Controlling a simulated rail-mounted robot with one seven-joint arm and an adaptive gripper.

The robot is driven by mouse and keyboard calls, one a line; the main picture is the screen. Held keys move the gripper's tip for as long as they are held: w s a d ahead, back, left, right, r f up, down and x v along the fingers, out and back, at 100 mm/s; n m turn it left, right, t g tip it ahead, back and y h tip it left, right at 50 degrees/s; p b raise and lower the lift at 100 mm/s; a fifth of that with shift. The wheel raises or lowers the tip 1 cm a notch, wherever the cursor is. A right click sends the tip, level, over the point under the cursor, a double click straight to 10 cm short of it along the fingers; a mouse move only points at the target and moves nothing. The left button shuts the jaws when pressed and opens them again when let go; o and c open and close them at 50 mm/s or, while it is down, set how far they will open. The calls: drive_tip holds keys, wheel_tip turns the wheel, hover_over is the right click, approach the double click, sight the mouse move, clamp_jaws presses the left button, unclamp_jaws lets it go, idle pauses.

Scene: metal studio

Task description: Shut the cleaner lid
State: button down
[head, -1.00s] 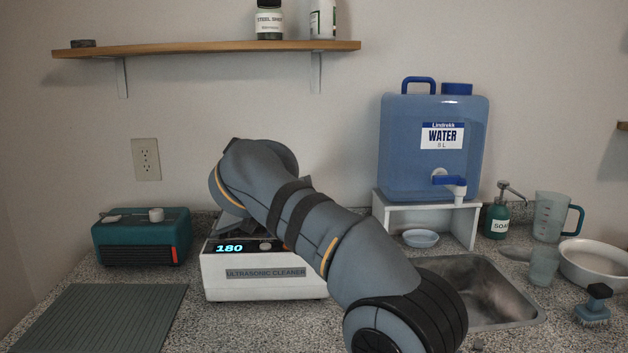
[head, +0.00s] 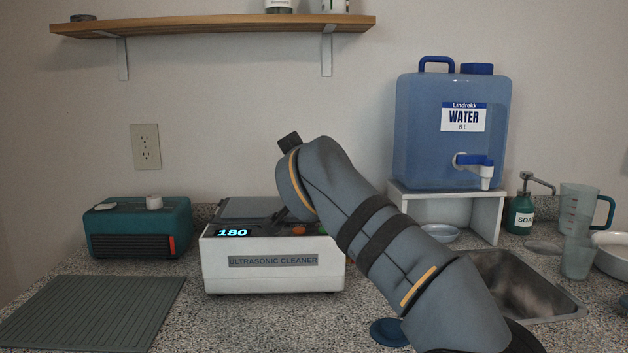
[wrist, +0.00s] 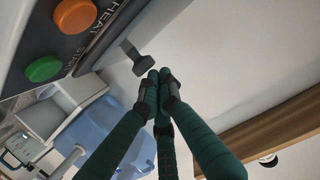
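The white ultrasonic cleaner (head: 220,262) stands on the counter with its display lit at 180. Its grey lid (head: 245,208) lies low and nearly flat over the top in the head view. My arm covers its right part, so I cannot tell whether it is fully seated. In the wrist view a dark handle-like tab (wrist: 138,58) sticks out near the panel edge. My gripper (wrist: 160,80) has its green fingers brought together just beside that tab, with nothing visible between them. Contact is unclear. In the head view my gripper is hidden behind my wrist.
An orange button (wrist: 75,15) and a green button (wrist: 44,69) sit on the cleaner's panel close to my fingers. A teal box (head: 140,230) stands left of the cleaner. The blue water container (head: 425,140) on its white stand (head: 470,210) and the sink (head: 520,285) are right.

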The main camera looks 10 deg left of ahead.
wheel_tip(320, 180, up, 5)
drive_tip(key=p, duration=0.5)
drive_tip(key=f+b+v, duration=0.1)
drive_tip(key=v, duration=0.8)
drive_tip(key=shift+s+r+b, duration=0.15)
drive_tip(key=shift+s+b, duration=0.15)
drive_tip(key=shift+s, duration=0.2)
drive_tip(key=shift+w, duration=0.1)
drive_tip(key=x, duration=0.9)
drive_tip(key=shift+w+f, duration=0.25)
drive_tip(key=shift+w, duration=0.1)
wheel_tip(320, 180, down, 3)
drive_tip(key=b, duration=0.2)
drive_tip(key=shift+w+r+b, duration=0.1)
drive_tip(key=shift+b, duration=0.2)
drive_tip(key=shift+f+b, duration=0.5)
drive_tip(key=shift+f, duration=0.1)
drive_tip(key=shift+r, duration=0.15)
